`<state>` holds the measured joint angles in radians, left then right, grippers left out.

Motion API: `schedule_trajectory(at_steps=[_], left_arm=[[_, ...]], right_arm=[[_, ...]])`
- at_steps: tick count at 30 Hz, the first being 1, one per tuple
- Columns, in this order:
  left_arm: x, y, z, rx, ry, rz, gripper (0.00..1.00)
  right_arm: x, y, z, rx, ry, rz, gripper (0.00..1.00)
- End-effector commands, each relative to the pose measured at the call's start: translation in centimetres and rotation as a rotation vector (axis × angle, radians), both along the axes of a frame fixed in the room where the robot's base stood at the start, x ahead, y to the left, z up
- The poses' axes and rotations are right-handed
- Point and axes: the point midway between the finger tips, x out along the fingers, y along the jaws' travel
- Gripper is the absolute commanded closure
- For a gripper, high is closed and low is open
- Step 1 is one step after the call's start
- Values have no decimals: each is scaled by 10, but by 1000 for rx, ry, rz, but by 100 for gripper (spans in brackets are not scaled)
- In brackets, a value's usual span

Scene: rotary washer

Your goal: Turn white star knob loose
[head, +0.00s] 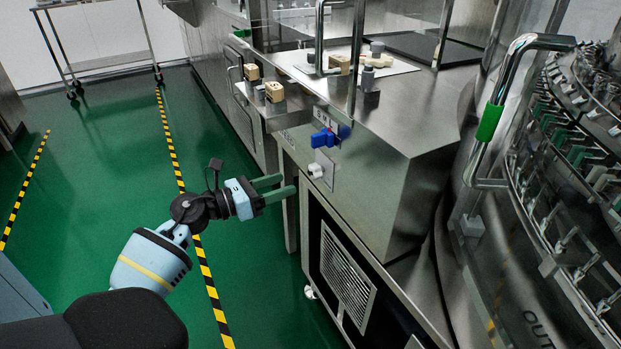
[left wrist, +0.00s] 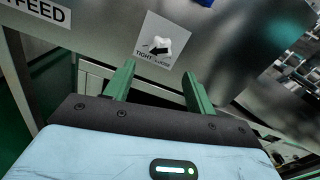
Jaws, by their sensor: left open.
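The white star knob (head: 316,171) sits on a light plate on the side panel of the steel machine, below a blue knob (head: 325,137). In the left wrist view the white knob (left wrist: 161,43) shows beyond the fingers, over a label reading "TIGHT" with a black arrow. My left gripper (head: 281,186) is open and empty, with its green fingers pointing at the panel, left of and slightly below the white knob in the head view. In the left wrist view the gripper (left wrist: 158,82) has its two fingers apart, with the knob between their lines and apart from them. My right gripper is not in view.
The steel machine top (head: 400,110) holds several small blocks. A vent grille (head: 346,272) is below the panel. A rotary washer with a green-gripped handle (head: 489,122) stands at the right. The green floor (head: 110,150) at left is open.

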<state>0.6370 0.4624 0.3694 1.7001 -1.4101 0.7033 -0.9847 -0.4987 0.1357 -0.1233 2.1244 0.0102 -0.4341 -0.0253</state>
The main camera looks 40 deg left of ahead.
Motion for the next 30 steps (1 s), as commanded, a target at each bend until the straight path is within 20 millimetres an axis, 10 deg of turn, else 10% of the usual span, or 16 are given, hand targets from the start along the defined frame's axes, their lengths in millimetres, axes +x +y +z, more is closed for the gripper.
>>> schedule_trajectory(at_steps=[15, 30], left_arm=[[61, -25, 0, -5, 0, 0, 45], [68, -29, 0, -5, 1, -1, 55]], right_arm=[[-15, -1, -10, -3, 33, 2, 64], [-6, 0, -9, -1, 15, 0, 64]])
